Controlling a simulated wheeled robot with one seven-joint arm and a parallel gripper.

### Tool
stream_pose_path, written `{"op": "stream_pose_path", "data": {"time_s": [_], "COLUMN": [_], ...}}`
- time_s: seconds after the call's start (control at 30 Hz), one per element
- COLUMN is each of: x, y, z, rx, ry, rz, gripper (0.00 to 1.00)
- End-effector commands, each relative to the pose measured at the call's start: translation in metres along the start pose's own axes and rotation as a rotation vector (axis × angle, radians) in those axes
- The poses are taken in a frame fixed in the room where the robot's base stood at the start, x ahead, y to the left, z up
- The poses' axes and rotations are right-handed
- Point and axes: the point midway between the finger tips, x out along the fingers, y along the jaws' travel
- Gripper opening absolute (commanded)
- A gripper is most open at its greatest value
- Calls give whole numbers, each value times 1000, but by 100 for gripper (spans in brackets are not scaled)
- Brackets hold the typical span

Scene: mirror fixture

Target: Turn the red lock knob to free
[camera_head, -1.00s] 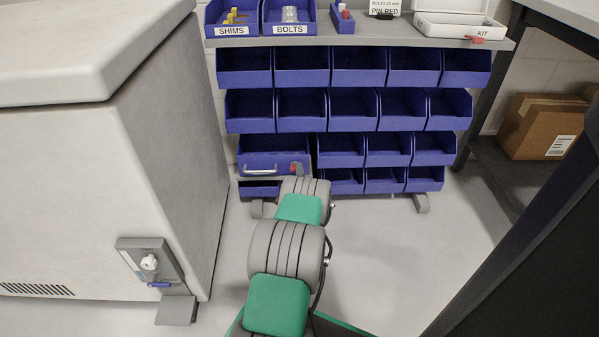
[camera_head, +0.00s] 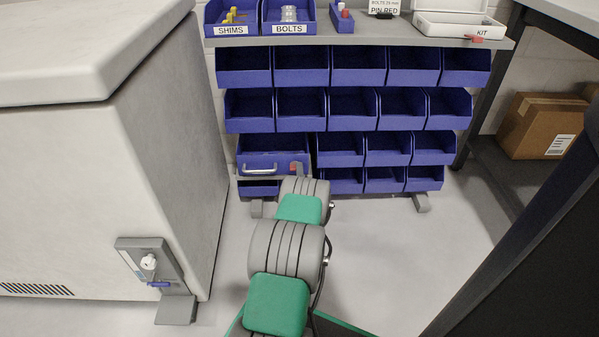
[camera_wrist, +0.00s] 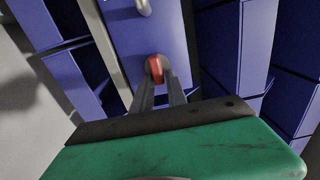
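The red lock knob (camera_wrist: 155,68) is on the front of a blue drawer (camera_wrist: 155,38) with a pale bar handle (camera_wrist: 143,7). My gripper (camera_wrist: 157,78) reaches straight at the drawer face. Its two grey fingers lie on either side of the knob and appear shut on it, with no clear gap showing. The fingertips' contact is small in view. In the head view my gripper (camera_head: 300,171) is mostly hidden by my own wrist.
Rows of blue bins (camera_head: 353,105) fill the rack around the drawer. A white chest (camera_head: 90,180) with a small latch panel (camera_head: 152,265) stands at left. A dark bench frame is at right, with a cardboard box (camera_head: 540,125). Grey floor is open right of my arm.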

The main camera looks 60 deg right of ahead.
Motion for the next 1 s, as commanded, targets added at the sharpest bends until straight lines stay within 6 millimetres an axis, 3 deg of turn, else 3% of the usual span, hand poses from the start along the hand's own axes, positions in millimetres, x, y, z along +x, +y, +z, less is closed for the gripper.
{"op": "stream_pose_path", "data": {"time_s": [0.17, 0.47, 0.8, 1.0], "x": [0, -4, -66, -79], "y": [0, 0, -1, 0], "z": [0, 0, -1, 0], "rx": [-1, -2, 2, -1], "ry": [0, 1, 2, 0], "rz": [0, 2, 4, 0], "gripper": [34, 35, 35, 35]}}
